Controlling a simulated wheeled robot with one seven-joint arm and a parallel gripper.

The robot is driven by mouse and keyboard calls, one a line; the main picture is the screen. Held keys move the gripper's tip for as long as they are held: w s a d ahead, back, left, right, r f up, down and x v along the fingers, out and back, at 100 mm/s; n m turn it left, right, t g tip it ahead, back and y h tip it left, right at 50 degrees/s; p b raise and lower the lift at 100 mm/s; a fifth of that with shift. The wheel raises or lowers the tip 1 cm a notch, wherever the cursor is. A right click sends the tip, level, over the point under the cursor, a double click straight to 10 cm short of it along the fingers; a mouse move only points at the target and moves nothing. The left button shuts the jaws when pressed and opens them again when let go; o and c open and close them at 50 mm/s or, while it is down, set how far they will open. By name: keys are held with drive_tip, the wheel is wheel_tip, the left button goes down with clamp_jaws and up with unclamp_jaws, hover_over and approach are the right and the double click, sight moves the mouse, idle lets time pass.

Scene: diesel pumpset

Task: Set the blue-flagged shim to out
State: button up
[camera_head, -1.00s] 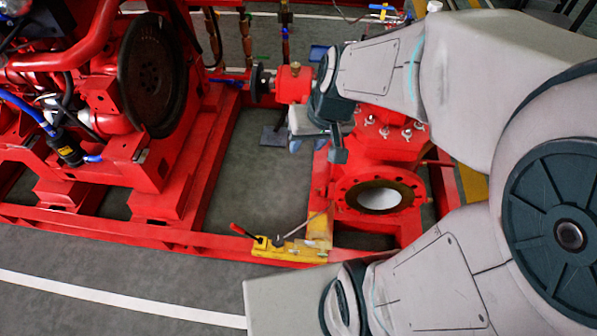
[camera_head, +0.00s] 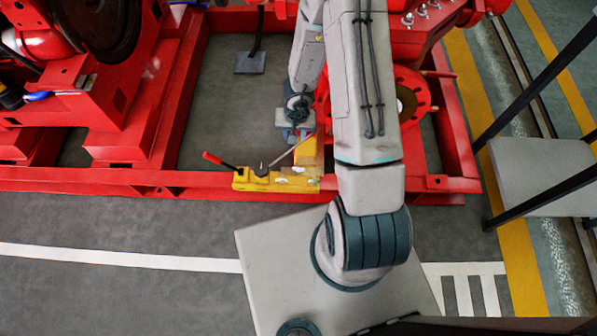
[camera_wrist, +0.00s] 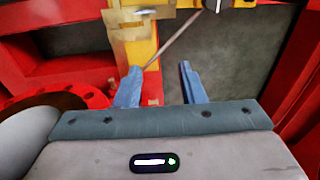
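I cannot make out a blue-flagged shim in either view. A yellow fixture (camera_head: 275,181) sits on the red frame rail in the head view. It has a red-tipped lever (camera_head: 218,161) and a thin metal rod (camera_head: 290,152) slanting up to the right. My gripper (camera_head: 297,136) is just above the fixture's yellow upright (camera_head: 308,153), pointing down. In the wrist view my gripper (camera_wrist: 160,84) has its two blue fingers apart, with nothing held between them. The rod (camera_wrist: 180,38) runs down toward the left finger; whether they touch is unclear. The yellow upright (camera_wrist: 134,40) is beyond the fingers.
A round red flange (camera_head: 412,95) stands right of the gripper, partly behind my arm. The red base frame (camera_head: 90,180) runs across the front. Grey floor (camera_head: 225,110) shows inside the frame. A table with black legs (camera_head: 540,175) is at the right.

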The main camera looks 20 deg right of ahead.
drive_tip(key=g+b, duration=0.1)
approach(298, 166)
wheel_tip(298, 166, down, 11)
drive_tip(key=b, duration=1)
drive_tip(key=shift+w+r+b, duration=0.1)
drive_tip(key=shift+r+b, duration=0.1)
drive_tip(key=shift+b, duration=0.1)
clamp_jaws()
